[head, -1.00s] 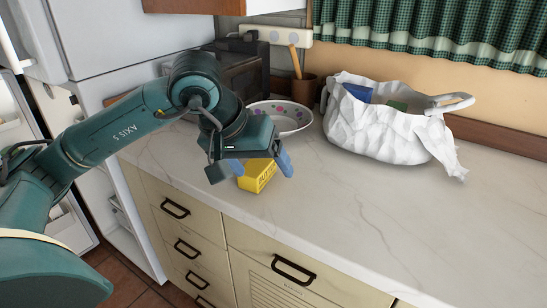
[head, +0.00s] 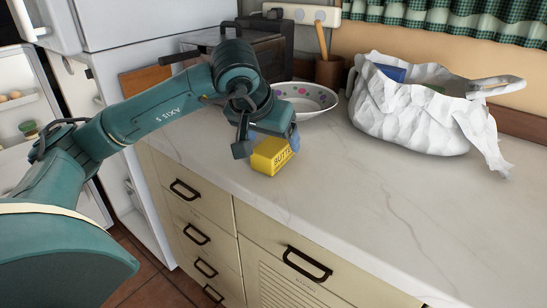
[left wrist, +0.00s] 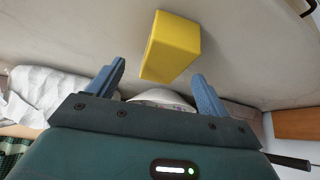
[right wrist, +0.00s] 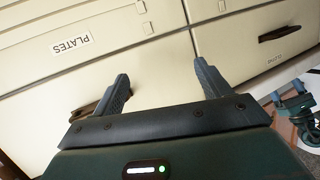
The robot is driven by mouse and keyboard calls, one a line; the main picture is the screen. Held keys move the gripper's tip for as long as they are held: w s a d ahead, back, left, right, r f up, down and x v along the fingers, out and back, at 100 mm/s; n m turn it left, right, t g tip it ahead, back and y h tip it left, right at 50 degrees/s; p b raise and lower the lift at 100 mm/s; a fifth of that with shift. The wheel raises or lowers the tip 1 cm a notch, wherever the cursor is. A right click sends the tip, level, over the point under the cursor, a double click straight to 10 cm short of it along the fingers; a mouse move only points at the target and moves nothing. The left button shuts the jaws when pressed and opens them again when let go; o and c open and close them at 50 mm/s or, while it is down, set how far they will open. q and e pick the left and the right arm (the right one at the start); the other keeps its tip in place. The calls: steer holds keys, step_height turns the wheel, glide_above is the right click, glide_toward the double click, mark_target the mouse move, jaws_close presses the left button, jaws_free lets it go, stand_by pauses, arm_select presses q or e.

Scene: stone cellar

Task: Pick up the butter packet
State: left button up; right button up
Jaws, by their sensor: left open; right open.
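The yellow butter packet (head: 271,157) lies on the marble counter near its front edge. My left gripper (head: 268,144) is open just above and behind it in the head view. In the left wrist view the packet (left wrist: 172,48) is just beyond the blue fingertips (left wrist: 160,70), between their lines but nearer the right finger. The fingers do not visibly grip it. My right gripper (right wrist: 163,72) is open and empty in front of the drawer fronts in the right wrist view. It is not seen in the head view.
A patterned bowl (head: 310,97) stands behind the left gripper. A crumpled white bag (head: 420,115) with items in it stands to the right. A utensil pot (head: 330,72) is at the back. The counter's front right is clear. The fridge (head: 30,125) at left is open.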

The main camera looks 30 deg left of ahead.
mark_target(273, 144)
arm_select(q)
steer(key=b+x, duration=0.1)
steer(key=x, duration=0.3)
steer(key=shift+s+a+f+b, duration=0.1)
steer(key=shift+a+f+b, duration=0.1)
steer(key=shift+b, duration=0.2)
steer(key=shift+r, duration=0.1)
steer(key=c, duration=1.3)
